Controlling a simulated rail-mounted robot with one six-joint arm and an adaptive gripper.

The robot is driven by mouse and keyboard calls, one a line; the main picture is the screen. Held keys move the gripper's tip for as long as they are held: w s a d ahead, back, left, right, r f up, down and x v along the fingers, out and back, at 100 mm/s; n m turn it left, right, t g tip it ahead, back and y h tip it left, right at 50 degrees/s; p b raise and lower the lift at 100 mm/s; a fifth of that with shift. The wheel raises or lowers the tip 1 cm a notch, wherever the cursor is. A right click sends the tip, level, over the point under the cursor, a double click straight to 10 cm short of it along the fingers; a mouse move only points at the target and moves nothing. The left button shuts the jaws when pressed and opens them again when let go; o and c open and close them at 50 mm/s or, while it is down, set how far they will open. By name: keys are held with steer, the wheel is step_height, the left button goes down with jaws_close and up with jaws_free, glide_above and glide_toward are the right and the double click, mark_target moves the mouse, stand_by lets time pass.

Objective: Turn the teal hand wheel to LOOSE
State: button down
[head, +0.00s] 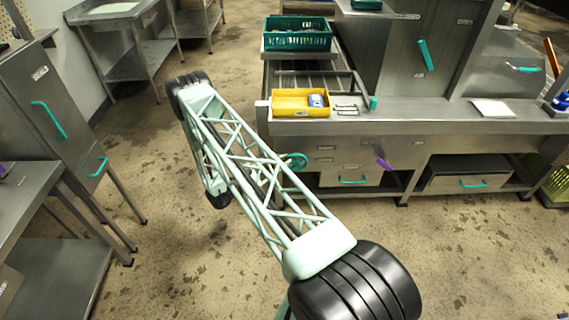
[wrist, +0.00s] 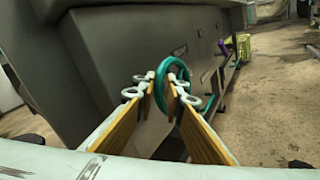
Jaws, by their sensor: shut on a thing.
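The teal hand wheel (head: 297,161) is on the front of the steel counter, below its top, beside my arm in the head view. In the wrist view the wheel (wrist: 184,66) stands upright on a grey panel, straight ahead of the fingers. My gripper (wrist: 163,77) has its two fingertips at the near-left part of the wheel's rim and is shut on it. The fingers hide part of the rim. A small dark label (wrist: 180,50) is on the panel by the wheel; its words are too small to read. In the head view my arm hides the gripper.
A purple handle (head: 383,163) sticks out to the right of the wheel. A drawer with a teal handle (head: 353,181) is below. A yellow tray (head: 300,103) and a green crate (head: 297,33) are above. Open floor lies in front of the counter.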

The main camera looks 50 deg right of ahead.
steer(key=shift+w+f+h, duration=0.1)
steer(key=shift+w+h, duration=0.2)
steer(key=shift+w, duration=0.05)
stand_by(0.3)
steer(key=c, duration=2.7)
jaws_free()
steer(key=shift+f, duration=0.1)
steer(key=shift+s, duration=0.1)
steer(key=shift+a, duration=0.1)
steer(key=shift+v, duration=5.95)
